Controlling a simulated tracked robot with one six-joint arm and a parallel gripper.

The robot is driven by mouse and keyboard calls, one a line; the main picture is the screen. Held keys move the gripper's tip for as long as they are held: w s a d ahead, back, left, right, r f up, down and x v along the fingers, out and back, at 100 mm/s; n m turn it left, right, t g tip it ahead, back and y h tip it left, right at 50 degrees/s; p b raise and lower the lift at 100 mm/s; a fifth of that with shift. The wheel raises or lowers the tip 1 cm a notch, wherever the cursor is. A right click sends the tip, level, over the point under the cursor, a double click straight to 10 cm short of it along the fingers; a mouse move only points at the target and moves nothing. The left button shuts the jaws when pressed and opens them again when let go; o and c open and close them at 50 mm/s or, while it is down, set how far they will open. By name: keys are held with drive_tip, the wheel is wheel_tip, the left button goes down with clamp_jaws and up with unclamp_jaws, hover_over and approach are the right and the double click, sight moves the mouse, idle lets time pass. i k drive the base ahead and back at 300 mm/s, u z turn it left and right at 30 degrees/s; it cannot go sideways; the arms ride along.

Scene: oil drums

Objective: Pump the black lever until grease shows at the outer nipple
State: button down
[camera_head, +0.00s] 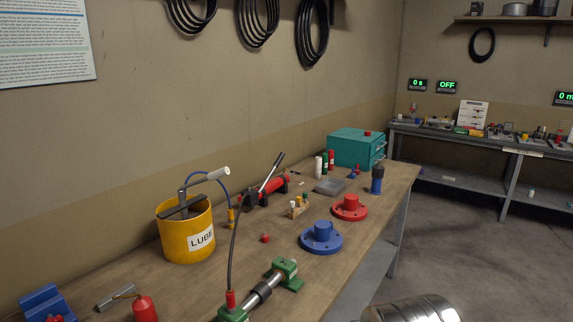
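A red hand pump (274,186) with black end parts stands on the wooden workbench. Its lever (271,171) slants up to the right and ends in a black grip. A dark hose (234,245) curves from near the pump down to a red fitting (231,299) on the near green block (233,315). The outer nipple cannot be told apart, and I see no clear grease. My gripper is not in view.
A yellow LUBE bucket (187,234) with a white-handled lever stands left of the pump. Blue (322,239) and red (349,208) flanged parts and a teal cabinet (355,149) stand on the bench. A silver ribbed cylinder (411,308) shows at the bottom edge.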

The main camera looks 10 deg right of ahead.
sight(278, 160)
drive_tip(key=k, duration=0.65)
drive_tip(key=z, duration=0.55)
drive_tip(key=i, duration=1.8)
drive_tip(key=u, duration=0.55)
drive_tip(key=i, duration=0.4)
drive_tip(key=u, duration=0.3)
